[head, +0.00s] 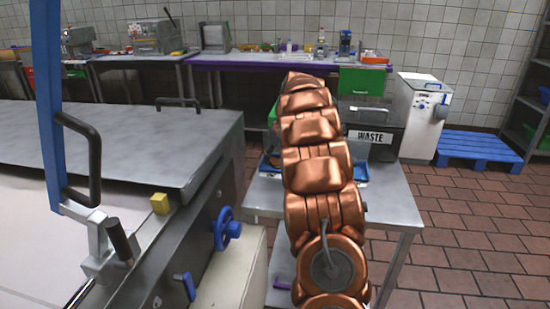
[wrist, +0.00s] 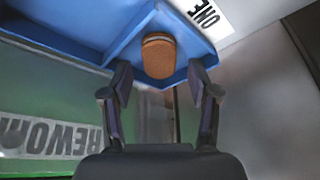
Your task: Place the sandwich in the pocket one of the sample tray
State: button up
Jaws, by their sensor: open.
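The sandwich (wrist: 158,57) is a round brown piece in the wrist view, sitting in a corner of the blue sample tray (wrist: 95,22). A white label reading ONE (wrist: 208,14) is beside that corner. My gripper (wrist: 158,72) is open, with one dark finger to each side below the sandwich in the picture. I see no finger touching it; the exact gap cannot be told. In the head view my copper arm hides the gripper and the sandwich, and only an edge of the blue tray (head: 362,173) shows beside the arm.
A green bin (wrist: 50,115) with partly readable REWO lettering is at the left in the wrist view. A dark WASTE bin (head: 385,150) stands behind the tray on the steel table (head: 395,205). A large steel machine (head: 120,140) with a blue knob (head: 228,229) is at the left.

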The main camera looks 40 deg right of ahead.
aim_at(226, 210)
jog(key=d+v, duration=0.1)
jog(key=v, duration=1)
jog(key=s+a+f+g, duration=0.1)
jog(key=s+a, duration=0.2)
jog(key=a, duration=0.6)
jog(key=s+a+f+g+y, duration=0.1)
jog(key=s+a+f, duration=0.1)
jog(key=a, duration=0.8)
jog(key=s+a+f+g, duration=0.1)
jog(key=s+a, duration=0.3)
jog(key=a, duration=0.6)
jog(key=shift+a+f+y, duration=0.2)
jog(key=shift+f+y, duration=0.1)
jog(key=shift+y, duration=0.1)
jog(key=s+a+f+g, duration=0.1)
jog(key=s+a+f, duration=0.2)
jog(key=s+a, duration=0.2)
jog(key=s+a+f+n+g, duration=0.1)
jog(key=s+a, duration=0.4)
jog(key=s, duration=0.7)
jog(key=s+a+f+n+g+h, duration=0.1)
jog(key=s+a+f+g, duration=0.1)
jog(key=s+a+f, duration=0.3)
jog(key=s, duration=0.4)
jog(key=shift+f, duration=0.2)
